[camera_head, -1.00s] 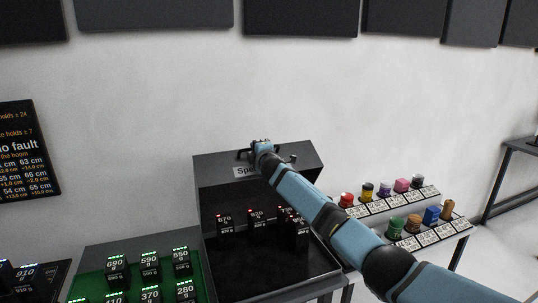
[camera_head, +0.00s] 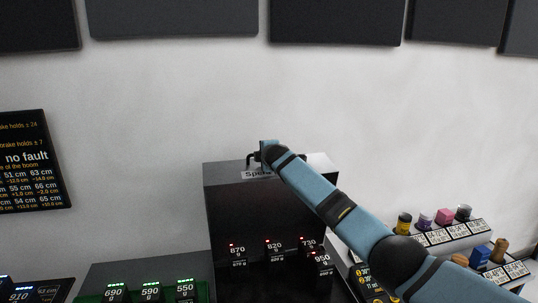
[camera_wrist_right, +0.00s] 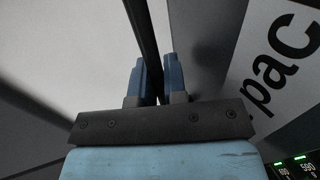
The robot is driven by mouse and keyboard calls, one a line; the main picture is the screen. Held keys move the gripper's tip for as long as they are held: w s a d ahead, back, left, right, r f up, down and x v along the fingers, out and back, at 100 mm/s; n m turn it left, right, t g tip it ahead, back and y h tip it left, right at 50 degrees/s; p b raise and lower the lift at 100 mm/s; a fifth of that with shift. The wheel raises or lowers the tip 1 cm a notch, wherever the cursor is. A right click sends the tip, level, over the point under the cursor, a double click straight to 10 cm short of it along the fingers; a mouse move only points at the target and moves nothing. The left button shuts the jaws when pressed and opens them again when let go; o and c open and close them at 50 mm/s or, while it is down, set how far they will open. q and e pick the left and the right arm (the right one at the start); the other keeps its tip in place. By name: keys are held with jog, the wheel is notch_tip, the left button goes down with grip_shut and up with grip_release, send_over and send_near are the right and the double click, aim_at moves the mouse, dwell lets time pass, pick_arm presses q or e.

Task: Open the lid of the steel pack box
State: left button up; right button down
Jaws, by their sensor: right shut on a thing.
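The grey steel pack box (camera_head: 225,177) stands against the wall in the head view, with a dark front and a partly hidden white label (camera_head: 255,174). A black bar handle (camera_head: 250,160) is at its upper edge. My right gripper (camera_head: 268,153) is at this handle. In the right wrist view its blue fingers (camera_wrist_right: 156,68) are shut on the black bar (camera_wrist_right: 143,35), and a label reading "pac" (camera_wrist_right: 285,65) is to the right. My forearm covers part of the box. I cannot tell whether the lid is raised. My left gripper is not in view.
Dark weights with red lights (camera_head: 274,250) stand in front of the box. Green-lit weights (camera_head: 150,291) are at lower left. A rack with coloured items (camera_head: 445,216) is at right, beyond my arm. Dark panels (camera_head: 335,20) hang above.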

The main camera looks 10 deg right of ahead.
jog(key=shift+w+f, duration=0.1)
dwell(0.4)
jog(key=c, duration=1.2)
grip_release()
jog(key=shift+b+v, duration=1.25)
jog(key=shift+v, duration=5.7)
jog(key=shift+o, duration=0.2)
jog(key=shift+w, duration=0.1)
